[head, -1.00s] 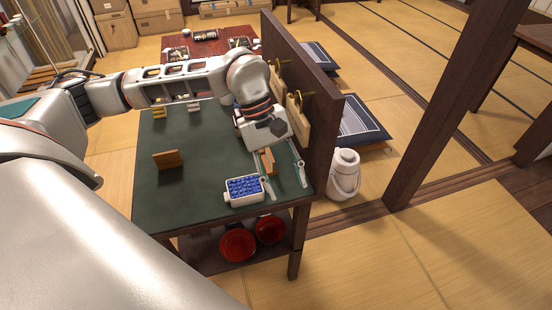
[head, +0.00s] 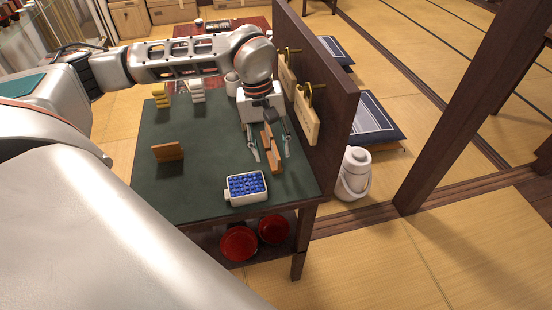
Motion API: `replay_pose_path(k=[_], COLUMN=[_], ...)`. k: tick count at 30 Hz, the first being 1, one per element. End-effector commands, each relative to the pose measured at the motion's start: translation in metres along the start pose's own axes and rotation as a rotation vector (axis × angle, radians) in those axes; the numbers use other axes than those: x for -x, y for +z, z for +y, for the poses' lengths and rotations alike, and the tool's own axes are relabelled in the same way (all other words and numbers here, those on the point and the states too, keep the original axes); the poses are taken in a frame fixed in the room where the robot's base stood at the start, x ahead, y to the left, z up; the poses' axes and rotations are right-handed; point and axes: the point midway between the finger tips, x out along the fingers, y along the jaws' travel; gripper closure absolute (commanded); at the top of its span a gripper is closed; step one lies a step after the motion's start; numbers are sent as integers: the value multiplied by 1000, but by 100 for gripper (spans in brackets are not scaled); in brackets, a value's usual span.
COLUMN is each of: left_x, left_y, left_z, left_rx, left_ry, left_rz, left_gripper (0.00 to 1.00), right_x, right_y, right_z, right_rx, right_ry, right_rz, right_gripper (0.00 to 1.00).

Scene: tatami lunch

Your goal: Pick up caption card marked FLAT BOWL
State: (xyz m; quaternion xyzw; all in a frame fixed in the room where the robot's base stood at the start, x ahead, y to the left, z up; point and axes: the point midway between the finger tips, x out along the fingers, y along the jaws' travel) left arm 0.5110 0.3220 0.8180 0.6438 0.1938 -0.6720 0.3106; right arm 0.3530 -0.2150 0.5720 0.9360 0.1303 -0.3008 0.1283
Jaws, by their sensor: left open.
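My left gripper (head: 270,152) is open over the right side of the green-topped table (head: 205,165), pointing down. Its two fingers stand apart, with small brown wooden pieces (head: 275,161) showing between them. They look like caption cards; I cannot tell whether the fingers touch them. Another brown wooden card (head: 168,151) stands alone on the table's left half. No lettering is readable on any card, so I cannot tell which is marked FLAT BOWL. My right gripper is not in view.
A dark wooden panel (head: 325,90) with hanging wooden plaques (head: 306,117) rises along the table's right edge. A white dish with blue patterned contents (head: 247,187) sits near the front. Small stacked pieces (head: 196,92) stand at the back. The table's middle is clear.

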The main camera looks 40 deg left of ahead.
Motion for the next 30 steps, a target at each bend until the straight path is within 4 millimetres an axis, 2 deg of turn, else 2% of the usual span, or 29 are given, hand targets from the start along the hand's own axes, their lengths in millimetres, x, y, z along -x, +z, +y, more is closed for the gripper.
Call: replay_pose_path(k=[1, 3, 10, 11, 15, 30], left_x=[-11, -17, -18, -18, -18, -14], left_y=[1, 1, 0, 0, 0, 1], left_z=[0, 0, 1, 1, 1, 1], left_rx=[-1, 0, 0, 0, 0, 0], left_ry=[-3, -2, 1, 1, 1, 1], left_rz=[-5, -3, 0, 0, -1, -1], left_gripper=[57, 57, 57, 60, 95, 96], right_x=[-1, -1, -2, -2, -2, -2], right_y=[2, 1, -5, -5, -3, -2], right_z=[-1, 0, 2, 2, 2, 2], right_rx=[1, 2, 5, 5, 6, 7], right_ry=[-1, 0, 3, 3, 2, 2], right_rz=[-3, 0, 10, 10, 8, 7], right_gripper=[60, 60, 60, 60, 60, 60])
